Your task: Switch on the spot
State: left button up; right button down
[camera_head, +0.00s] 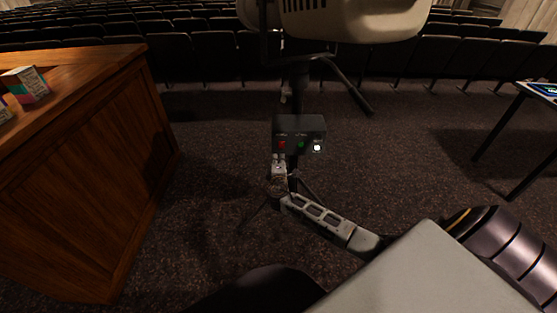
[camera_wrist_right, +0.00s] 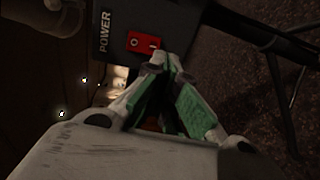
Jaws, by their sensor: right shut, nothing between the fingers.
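The spot (camera_head: 350,20) is a large beige lamp head on a dark stand at the top of the head view, cut off by the frame. A dark control box (camera_head: 299,124) sits on the stand below it. It has a red switch (camera_head: 282,145), a green element (camera_head: 301,145) and a bright white one (camera_head: 317,147). In the right wrist view the red rocker switch (camera_wrist_right: 144,42) is next to the word POWER. My right gripper (camera_head: 279,159) is shut and empty, its tips just below the red switch; they also show in the wrist view (camera_wrist_right: 157,60). Contact cannot be told. My left gripper is out of view.
A wooden desk (camera_head: 110,150) with small boxes (camera_head: 30,84) stands at the left. Rows of dark seats (camera_head: 160,55) fill the back. A table (camera_head: 535,95) stands at the right edge.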

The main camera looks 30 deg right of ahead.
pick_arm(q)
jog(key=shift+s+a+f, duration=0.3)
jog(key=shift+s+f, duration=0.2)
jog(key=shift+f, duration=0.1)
pick_arm(e)
jog(key=s+a+f, duration=0.1)
jog(key=s+a, duration=0.3)
jog(key=s, duration=0.4)
jog(key=shift+a+f, duration=0.15)
jog(key=shift+a, duration=0.25)
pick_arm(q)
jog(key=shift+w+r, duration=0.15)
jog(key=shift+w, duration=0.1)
